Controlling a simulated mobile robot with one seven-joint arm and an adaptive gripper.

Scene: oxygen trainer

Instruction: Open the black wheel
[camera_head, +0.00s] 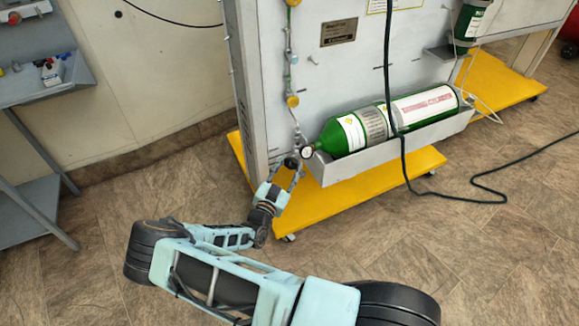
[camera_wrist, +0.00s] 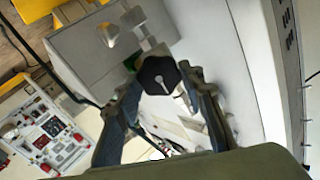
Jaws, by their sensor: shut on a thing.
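The black wheel (camera_wrist: 160,76) is a small dark knob with several flat sides and a pale pointer-like mark on its face. In the wrist view it sits between the two fingers of my gripper (camera_wrist: 162,82), which is shut on it. The wheel itself is mostly hidden there by the fingers.
The cylinder lies in a grey tray (camera_head: 400,150) on the grey panel, above a yellow base (camera_head: 375,178). A black cable (camera_head: 403,150) hangs in front of the tray and runs over the floor. A grey shelf (camera_head: 40,88) stands at the left. The floor between is clear.

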